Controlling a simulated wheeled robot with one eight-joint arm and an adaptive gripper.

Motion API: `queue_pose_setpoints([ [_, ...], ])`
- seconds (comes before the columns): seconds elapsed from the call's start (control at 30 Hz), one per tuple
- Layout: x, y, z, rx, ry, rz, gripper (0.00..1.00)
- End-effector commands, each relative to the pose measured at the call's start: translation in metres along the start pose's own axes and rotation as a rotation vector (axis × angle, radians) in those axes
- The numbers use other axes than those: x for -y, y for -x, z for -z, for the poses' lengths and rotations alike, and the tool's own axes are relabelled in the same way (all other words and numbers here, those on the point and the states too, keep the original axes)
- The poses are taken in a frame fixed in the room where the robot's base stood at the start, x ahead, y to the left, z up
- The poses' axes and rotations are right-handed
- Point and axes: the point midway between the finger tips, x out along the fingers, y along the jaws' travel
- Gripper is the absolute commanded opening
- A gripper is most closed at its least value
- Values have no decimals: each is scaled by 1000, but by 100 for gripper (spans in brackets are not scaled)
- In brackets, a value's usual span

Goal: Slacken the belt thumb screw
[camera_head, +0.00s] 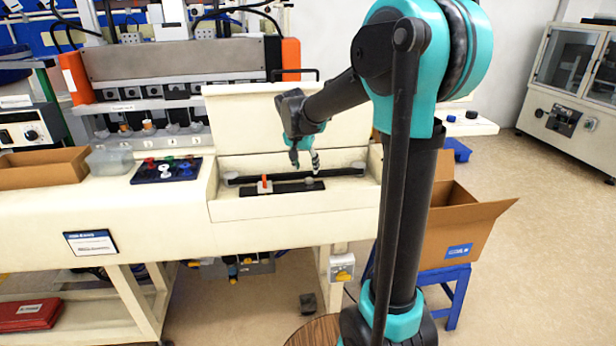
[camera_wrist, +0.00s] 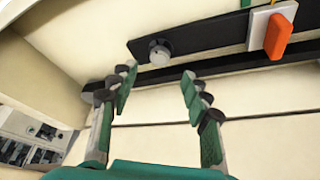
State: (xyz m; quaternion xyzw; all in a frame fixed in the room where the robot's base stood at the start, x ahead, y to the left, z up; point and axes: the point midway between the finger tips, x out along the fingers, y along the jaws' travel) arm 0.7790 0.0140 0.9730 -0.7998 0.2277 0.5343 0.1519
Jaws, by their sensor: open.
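A round grey thumb screw (camera_wrist: 160,52) sits near one end of a black plate (camera_wrist: 205,38) in the wrist view. It also shows near the right end of the plate in the head view (camera_head: 309,182). My gripper (camera_head: 305,164) is inside the open cream machine housing, above the plate and belt area. In the wrist view my gripper (camera_wrist: 157,78) is open and empty. The screw appears just beyond the gap between the fingertips; no contact is visible. A long dark belt strip (camera_wrist: 260,92) runs across behind the fingers.
An orange-red lever on a white block (camera_head: 265,184) stands on the same plate, left of the screw in the head view. The raised cream lid (camera_head: 255,120) stands behind. A tray with coloured knobs (camera_head: 150,177) lies to the left, and an open cardboard box (camera_head: 455,235) is at right.

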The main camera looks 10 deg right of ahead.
Motion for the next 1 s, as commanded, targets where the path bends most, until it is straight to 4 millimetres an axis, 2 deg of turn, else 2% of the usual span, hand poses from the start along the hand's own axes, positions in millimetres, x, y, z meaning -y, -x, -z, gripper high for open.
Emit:
queue_pose_setpoints([
  [0.1, 0, -23, 0, 0, -1, 0, 48],
  [0.3, 0, -49, 0, 0, -1, 0, 48],
  [0.5, 0, -58, 0, 0, 0, 1, 48],
  [0.73, 0, -59, 0, 0, 0, 0, 48],
  [0.77, 0, -59, 0, 0, 0, 0, 46],
  [1.0, 0, -59, 0, 0, 0, 0, 17],
])
